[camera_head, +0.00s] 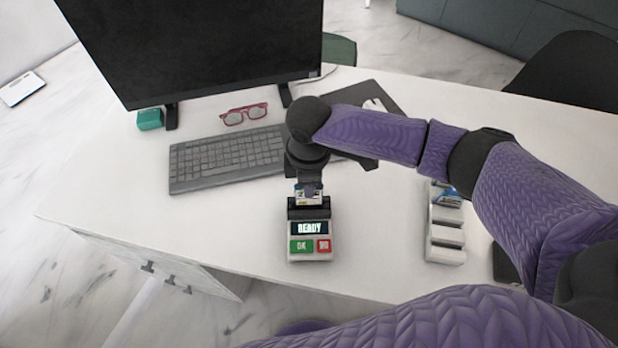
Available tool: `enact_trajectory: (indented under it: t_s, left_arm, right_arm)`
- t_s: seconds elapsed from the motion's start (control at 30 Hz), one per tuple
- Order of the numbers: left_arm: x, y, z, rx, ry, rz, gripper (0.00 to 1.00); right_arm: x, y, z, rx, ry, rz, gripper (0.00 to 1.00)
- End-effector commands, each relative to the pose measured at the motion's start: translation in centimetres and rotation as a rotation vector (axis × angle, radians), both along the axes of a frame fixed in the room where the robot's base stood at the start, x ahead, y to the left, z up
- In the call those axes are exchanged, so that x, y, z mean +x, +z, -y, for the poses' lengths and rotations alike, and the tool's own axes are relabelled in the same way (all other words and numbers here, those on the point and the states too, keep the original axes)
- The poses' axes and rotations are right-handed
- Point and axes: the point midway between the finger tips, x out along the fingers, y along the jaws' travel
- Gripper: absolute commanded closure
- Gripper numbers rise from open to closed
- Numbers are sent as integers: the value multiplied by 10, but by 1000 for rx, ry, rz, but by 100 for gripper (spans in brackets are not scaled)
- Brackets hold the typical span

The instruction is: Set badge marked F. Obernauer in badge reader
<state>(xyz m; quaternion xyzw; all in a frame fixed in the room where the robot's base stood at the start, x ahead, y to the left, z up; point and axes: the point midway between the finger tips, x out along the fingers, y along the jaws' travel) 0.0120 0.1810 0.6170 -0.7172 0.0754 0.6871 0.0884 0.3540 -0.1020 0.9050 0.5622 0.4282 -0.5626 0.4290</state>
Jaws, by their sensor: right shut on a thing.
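The badge reader (309,237) stands near the front edge of the white desk, with a lit display reading READY above a green key and a red key. My right gripper (308,186) points down just behind the reader's slot and is shut on a small badge (308,196). The badge is upright at the reader's top; I cannot tell whether its lower edge is inside the slot. The name on it is too small to read. My left gripper is not in view.
A badge rack (445,232) stands to the right, with a blue-marked badge (447,196) in its rear part. A keyboard (226,158), red glasses (244,114), a monitor (200,45) and a teal box (149,119) are behind. The desk (130,200) is clear at left.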

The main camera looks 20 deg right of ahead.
Motion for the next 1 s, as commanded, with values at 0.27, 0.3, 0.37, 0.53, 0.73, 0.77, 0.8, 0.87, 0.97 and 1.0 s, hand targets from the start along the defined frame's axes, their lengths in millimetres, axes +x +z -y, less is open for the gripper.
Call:
enact_trajectory:
  t_s: [0.27, 0.3, 0.37, 0.53, 0.73, 0.77, 0.8, 0.87, 0.97, 1.0]
  left_arm:
    - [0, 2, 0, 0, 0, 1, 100]
    - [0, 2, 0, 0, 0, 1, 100]
    - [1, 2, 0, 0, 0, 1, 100]
    - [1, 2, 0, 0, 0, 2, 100]
    - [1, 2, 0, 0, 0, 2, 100]
    - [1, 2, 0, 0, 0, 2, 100]
    - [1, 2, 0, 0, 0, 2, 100]
    - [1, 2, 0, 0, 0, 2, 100]
    - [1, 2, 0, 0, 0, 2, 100]
    - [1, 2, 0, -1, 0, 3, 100]
  right_arm:
    - [0, -1, 0, 0, 0, 0, 100]
    - [0, -1, 0, 0, 0, 0, 100]
    - [0, -1, 0, 0, 0, 0, 100]
    - [0, -3, 0, -1, 0, -1, 100]
    - [0, -10, -1, 0, 0, -1, 100]
    - [0, -11, -1, 1, 0, -1, 100]
    - [0, -11, -1, 1, 0, -1, 100]
    - [0, -11, 0, 0, 0, 0, 100]
    - [0, -11, 0, 0, 0, 0, 100]
    - [0, -11, 0, 0, 0, 0, 100]
